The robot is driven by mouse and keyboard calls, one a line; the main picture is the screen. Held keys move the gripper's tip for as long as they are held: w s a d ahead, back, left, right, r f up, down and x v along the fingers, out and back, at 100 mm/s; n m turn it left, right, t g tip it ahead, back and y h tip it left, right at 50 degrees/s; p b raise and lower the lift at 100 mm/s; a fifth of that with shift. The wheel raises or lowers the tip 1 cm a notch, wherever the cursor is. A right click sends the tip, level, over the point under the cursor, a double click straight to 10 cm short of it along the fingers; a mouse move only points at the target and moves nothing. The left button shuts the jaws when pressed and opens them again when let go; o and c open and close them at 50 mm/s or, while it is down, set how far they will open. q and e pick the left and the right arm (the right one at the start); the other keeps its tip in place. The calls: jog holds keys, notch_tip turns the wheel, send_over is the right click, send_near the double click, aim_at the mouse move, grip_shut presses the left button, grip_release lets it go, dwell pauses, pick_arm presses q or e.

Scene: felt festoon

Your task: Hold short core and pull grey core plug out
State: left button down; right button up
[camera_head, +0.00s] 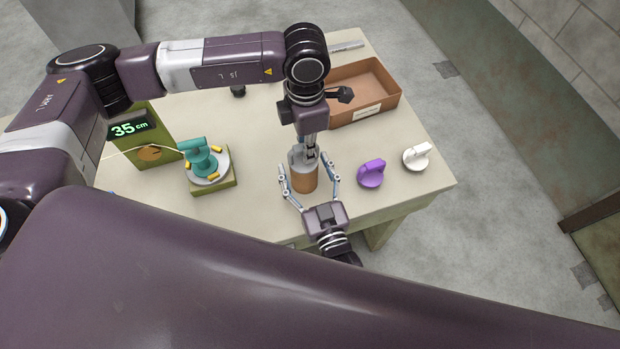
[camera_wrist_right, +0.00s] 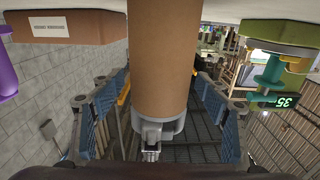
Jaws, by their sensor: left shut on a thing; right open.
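The short core (camera_head: 304,182) is a brown cardboard tube standing upright near the table's front edge, with the grey core plug (camera_head: 297,156) seated in its top end. In the right wrist view, which is upside down, the core (camera_wrist_right: 163,60) fills the middle and the plug (camera_wrist_right: 160,130) shows below it. My left gripper (camera_head: 311,150) reaches down from above and is shut on the grey plug; its fingertips are partly hidden. My right gripper (camera_head: 309,189) is open, with one finger on each side of the core and gaps showing in the wrist view.
A purple plug (camera_head: 371,173) and a white plug (camera_head: 417,157) lie to the right. A brown box (camera_head: 385,82) stands behind. The table (camera_head: 262,215) is clear around the core.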

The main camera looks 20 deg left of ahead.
jog(key=shift+w+a, duration=0.15)
jog(key=shift+w, duration=0.05)
jog(key=c, duration=1.3)
jog(key=shift+c, duration=0.2)
